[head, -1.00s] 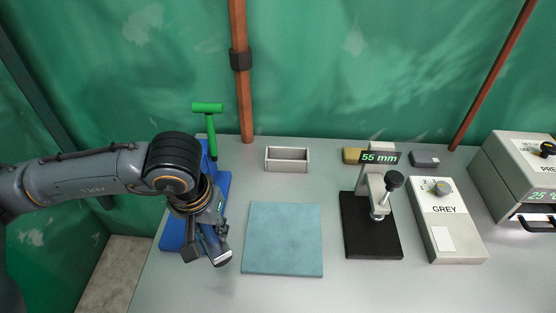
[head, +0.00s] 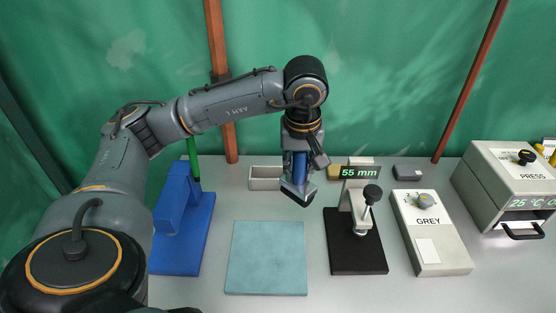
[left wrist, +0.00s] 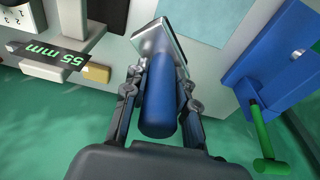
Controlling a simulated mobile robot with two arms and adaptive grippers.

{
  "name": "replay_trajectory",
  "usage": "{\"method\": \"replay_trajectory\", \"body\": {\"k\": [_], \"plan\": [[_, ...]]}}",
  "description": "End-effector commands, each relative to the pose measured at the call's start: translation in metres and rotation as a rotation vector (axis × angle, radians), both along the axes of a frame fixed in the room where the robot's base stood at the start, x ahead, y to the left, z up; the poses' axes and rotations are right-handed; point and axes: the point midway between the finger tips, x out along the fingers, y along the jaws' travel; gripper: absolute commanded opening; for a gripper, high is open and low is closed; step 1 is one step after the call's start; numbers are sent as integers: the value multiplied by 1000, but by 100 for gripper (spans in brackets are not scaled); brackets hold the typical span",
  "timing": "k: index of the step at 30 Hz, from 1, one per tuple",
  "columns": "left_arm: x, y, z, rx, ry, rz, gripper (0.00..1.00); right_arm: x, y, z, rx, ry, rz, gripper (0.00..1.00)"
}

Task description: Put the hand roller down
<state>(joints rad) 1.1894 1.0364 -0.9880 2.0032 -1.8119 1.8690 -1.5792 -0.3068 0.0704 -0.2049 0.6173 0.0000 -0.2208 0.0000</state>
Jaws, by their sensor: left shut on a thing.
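My left gripper (left wrist: 158,100) is shut on the blue handle of a hand tool, the hand roller (left wrist: 158,110). In the left wrist view its wide grey head points away from me. In the head view the left gripper (head: 299,155) holds the hand roller (head: 299,172) head down, behind the teal mat and between the small grey tray (head: 265,178) and the gauge stand. Whether its head touches the table I cannot tell. My right gripper is out of view.
The teal mat (head: 266,262) is bare. The gauge stand (head: 355,252) reading 55 mm is to its right, then the GREY box (head: 432,250) and the PRESS (head: 505,185). A blue stand (head: 178,245) is at left, with a green T-shaped tool (left wrist: 258,135) by it.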

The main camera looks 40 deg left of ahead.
Motion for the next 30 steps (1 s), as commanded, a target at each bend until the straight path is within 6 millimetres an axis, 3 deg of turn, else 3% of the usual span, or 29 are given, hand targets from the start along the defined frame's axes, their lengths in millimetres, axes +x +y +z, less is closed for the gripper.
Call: {"method": "replay_trajectory", "body": {"k": [3,7,11,19,22,30], "plan": [[12,36,23,-1,-5,204,0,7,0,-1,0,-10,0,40],[16,58,38,1,-7,337,0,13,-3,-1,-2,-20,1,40],[22,72,38,0,-6,384,0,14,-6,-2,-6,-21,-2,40],[57,122,8,-2,0,387,0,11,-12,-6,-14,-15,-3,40],[70,143,2,2,-1,387,0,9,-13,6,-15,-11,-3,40],[91,170,-42,1,-5,381,0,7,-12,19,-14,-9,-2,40]]}}
